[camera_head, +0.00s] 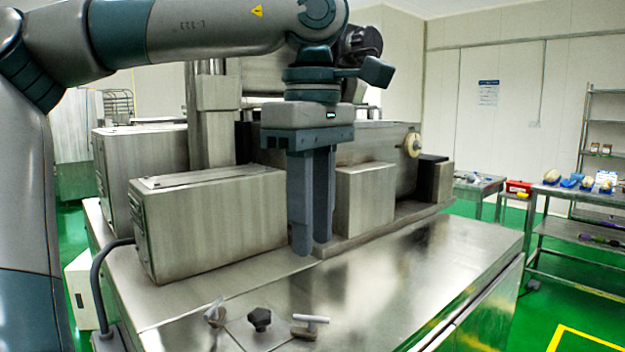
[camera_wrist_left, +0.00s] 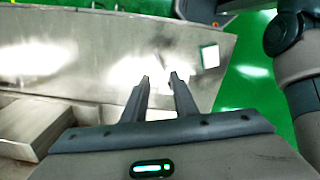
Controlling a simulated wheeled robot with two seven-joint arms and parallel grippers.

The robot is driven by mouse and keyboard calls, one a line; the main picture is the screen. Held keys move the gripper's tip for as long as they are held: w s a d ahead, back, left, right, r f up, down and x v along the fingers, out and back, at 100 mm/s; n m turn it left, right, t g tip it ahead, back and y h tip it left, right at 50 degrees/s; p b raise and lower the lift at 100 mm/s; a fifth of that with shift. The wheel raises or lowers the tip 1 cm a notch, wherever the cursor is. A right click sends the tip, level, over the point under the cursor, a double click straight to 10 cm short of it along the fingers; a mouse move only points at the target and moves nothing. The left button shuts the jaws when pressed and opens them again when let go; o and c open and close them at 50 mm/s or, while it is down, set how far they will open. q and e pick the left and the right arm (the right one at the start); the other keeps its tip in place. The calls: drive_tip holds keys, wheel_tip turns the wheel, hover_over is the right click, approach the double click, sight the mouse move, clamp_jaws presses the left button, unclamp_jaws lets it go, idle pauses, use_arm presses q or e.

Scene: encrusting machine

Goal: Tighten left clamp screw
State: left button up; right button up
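My left gripper (camera_head: 312,250) hangs in the middle of the head view, its two grey fingers pointing down over the steel table. In the left wrist view the fingers (camera_wrist_left: 159,76) stand apart with nothing between them. At the table's near edge lie a small grey metal piece (camera_head: 215,312), a black star-shaped knob (camera_head: 260,319) and a metal T-handle (camera_head: 310,325). All of these are nearer to the camera than the gripper and apart from it. I cannot tell which of them is the left clamp screw. My right gripper is not in view.
The steel tabletop (camera_head: 420,265) is clear to the right. A long steel box (camera_head: 210,225) and a smaller steel block (camera_head: 365,200) flank the gripper. A black cable (camera_head: 97,285) runs at the left. A steel bench (camera_head: 565,228) with small items stands at right.

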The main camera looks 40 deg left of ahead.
use_arm(q)
drive_tip(key=shift+r, duration=2.6)
